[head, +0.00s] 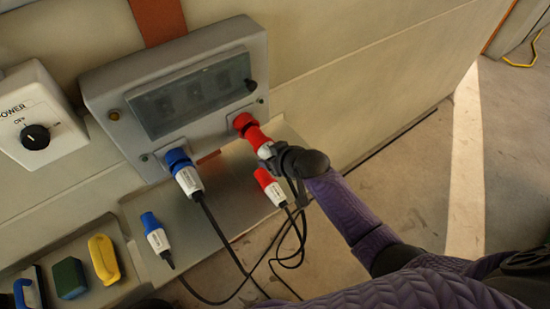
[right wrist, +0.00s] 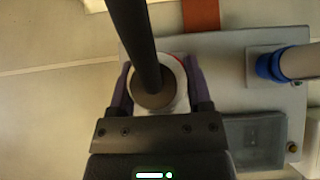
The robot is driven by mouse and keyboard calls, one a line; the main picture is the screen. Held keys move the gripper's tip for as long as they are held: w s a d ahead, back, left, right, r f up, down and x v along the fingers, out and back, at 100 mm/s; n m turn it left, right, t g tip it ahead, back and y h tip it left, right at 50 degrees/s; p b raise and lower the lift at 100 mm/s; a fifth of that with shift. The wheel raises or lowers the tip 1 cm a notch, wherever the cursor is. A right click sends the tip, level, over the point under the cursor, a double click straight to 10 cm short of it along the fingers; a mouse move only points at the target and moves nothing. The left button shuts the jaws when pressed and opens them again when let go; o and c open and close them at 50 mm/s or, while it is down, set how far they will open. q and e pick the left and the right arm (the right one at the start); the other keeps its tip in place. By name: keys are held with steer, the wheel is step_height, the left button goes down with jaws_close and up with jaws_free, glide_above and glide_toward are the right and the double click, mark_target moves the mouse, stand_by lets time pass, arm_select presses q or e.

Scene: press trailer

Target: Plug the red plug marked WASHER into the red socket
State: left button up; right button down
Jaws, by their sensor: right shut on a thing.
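The red socket (head: 241,121) is at the lower right of the grey power box (head: 100,92). A red plug (head: 257,138) with a white rear body is lined up with it, its front at the socket mouth; I cannot tell how deep it sits. My right gripper (head: 272,154) is shut around that white body. The right wrist view shows the plug's white rear (right wrist: 178,98) between the fingers (right wrist: 160,92), its black cable crossing in front. A second red plug (head: 268,184) rests on the grey ledge below. No WASHER marking is readable on either. My left gripper is not in view.
A blue plug (head: 184,174) sits in the blue socket on the box. Another blue plug (head: 154,232) lies on the ledge (head: 205,222). Black cables (head: 285,262) hang below. A sponge (head: 69,278) and yellow item (head: 104,259) lie left.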

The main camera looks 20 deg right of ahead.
mark_target(265, 144)
steer(key=shift+w+a+b, duration=0.3)
steer(key=shift+w+b, duration=0.25)
steer(key=shift+w, duration=0.25)
steer(key=shift+w+a+b, duration=0.25)
steer(key=shift+w+b, duration=0.25)
steer(key=shift+w, duration=0.3)
steer(key=shift+w+a+b, duration=0.3)
steer(key=shift+w+b, duration=0.25)
steer(key=shift+w, duration=0.25)
